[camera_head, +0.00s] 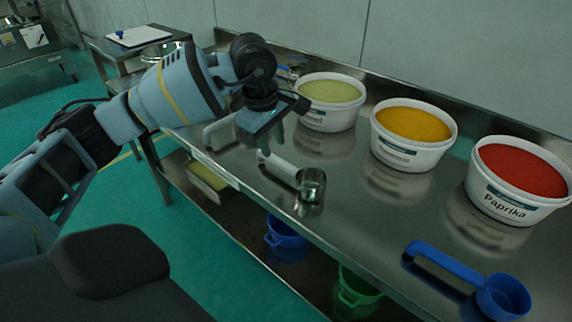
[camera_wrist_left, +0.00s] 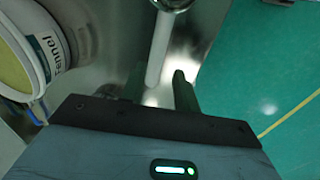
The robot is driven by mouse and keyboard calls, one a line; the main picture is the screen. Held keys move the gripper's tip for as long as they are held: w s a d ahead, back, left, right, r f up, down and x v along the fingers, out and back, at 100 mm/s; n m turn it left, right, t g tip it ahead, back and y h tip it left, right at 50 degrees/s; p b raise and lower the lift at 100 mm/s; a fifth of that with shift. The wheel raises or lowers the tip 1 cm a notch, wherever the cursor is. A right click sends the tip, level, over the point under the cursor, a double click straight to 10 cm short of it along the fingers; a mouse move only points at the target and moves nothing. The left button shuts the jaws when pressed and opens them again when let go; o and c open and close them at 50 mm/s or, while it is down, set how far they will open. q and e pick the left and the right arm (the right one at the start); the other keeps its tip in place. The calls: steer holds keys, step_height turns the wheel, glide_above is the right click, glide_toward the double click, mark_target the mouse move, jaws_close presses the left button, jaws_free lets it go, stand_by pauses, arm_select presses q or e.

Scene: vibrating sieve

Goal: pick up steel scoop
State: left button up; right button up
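The steel scoop (camera_head: 311,185) lies on the steel table, its cup at the right end and its pale handle (camera_head: 278,165) pointing up-left. My left gripper (camera_head: 268,138) is just above the handle end, pointing down. In the left wrist view, the scoop's handle (camera_wrist_left: 158,48) runs between the two spread fingers of the left gripper (camera_wrist_left: 159,77), with gaps visible on both sides. The fingers are open and do not appear to press on it. The scoop's cup is cut off at the top of that view. My right gripper is not in view.
Three white tubs stand along the back: green fennel (camera_head: 329,117), yellow (camera_head: 408,150) and red paprika (camera_head: 508,206). A blue scoop (camera_head: 450,265) lies at the right front. A blue bucket (camera_head: 285,236) and a green bucket (camera_head: 355,290) are on the lower shelf.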

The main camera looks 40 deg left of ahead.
mark_target(278, 160)
arm_select(q)
steer(key=shift+x, duration=3.95)
steer(key=shift+w+d, duration=0.1)
steer(key=shift+w, duration=0.05)
jaws_close()
